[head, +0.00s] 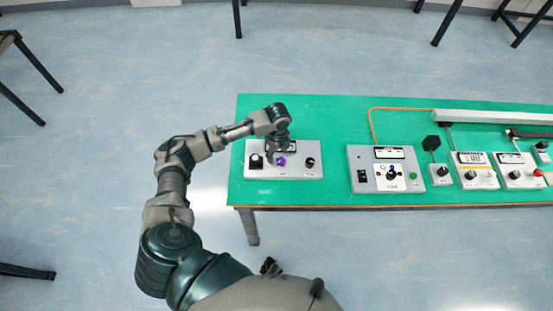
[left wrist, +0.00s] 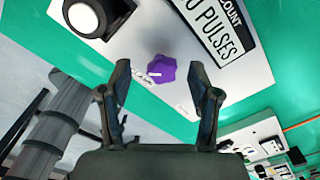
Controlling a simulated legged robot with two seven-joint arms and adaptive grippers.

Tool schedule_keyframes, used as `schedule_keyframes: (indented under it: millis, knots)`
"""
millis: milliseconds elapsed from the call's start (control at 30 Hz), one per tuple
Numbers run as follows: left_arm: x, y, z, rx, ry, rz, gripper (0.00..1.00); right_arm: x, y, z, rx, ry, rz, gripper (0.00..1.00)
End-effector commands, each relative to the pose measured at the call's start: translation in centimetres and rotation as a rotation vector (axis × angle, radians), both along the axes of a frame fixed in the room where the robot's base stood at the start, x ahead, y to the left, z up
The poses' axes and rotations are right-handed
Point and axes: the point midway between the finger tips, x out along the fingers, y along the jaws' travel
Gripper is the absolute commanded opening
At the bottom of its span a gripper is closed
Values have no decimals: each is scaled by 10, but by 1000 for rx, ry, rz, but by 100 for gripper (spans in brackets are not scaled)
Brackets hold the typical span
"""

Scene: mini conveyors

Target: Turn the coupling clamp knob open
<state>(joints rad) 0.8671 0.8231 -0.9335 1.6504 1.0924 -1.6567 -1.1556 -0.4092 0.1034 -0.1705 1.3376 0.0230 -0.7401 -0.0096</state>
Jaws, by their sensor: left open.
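A purple lobed knob (head: 281,162) sits on a light grey control panel (head: 312,172) at the left end of the green table; I take it to be the coupling clamp knob. In the left wrist view the knob (left wrist: 161,68) lies just beyond and between the fingertips, with a pale mark on its face. My left gripper (head: 274,155) is over the panel, pointing down, and partly covers it. In the left wrist view its two fingers (left wrist: 160,82) are apart with nothing between them, and I see no contact with the knob. My right gripper is not in view.
The same panel has a round black-and-white part (head: 256,161), a black knob (head: 310,162) and a "COUNT PULSES" display (left wrist: 215,28). Another panel (head: 355,180) with a green button stands to the right, and several smaller boxes follow. Bare green tabletop (head: 335,125) lies behind the panels.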

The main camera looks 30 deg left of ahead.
Motion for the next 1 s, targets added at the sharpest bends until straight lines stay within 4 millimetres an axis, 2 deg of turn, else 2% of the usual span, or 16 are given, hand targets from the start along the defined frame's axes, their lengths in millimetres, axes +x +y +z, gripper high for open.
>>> schedule_keyframes:
  millis: [100,300,600,633,667,867,1000]
  knots:
    - [0,-5,-21,2,0,-2,62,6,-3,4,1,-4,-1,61]
    - [0,3,-42,-7,-2,-1,62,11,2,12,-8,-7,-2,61]
    - [0,10,-47,-14,-3,0,62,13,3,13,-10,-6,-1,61]
    - [0,9,-47,-13,-3,-1,60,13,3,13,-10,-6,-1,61]
    - [0,7,-46,-12,-2,-1,52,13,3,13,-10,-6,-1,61]
    - [0,-2,-43,-3,0,-3,2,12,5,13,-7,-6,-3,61]
    - [-1,-6,-42,-6,-1,-8,3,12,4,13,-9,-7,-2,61]
